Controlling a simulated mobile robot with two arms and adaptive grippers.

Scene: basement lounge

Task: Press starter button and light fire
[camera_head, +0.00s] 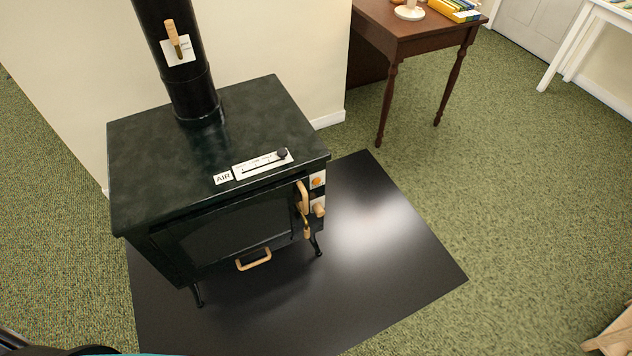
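A black wood stove (185,160) stands on a dark floor plate, its front facing me and its glass door (225,229) closed and dark, with no flame visible. On the right of its front is a white panel with an orange button (317,182), likely the starter button, and a wooden knob (319,210) below it. A wooden door handle (303,197) is just left of them. A sliding air control (263,163) marked AIR lies on the top. A wooden damper handle (174,38) is on the flue pipe. Neither of my grippers shows in the head view.
The black floor plate (400,262) spreads around the stove, with bare green carpet (500,180) to the right. A brown wooden table (415,35) with books stands behind right. A white table (590,20) is at the far right. A wooden object (612,335) shows at the lower right edge.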

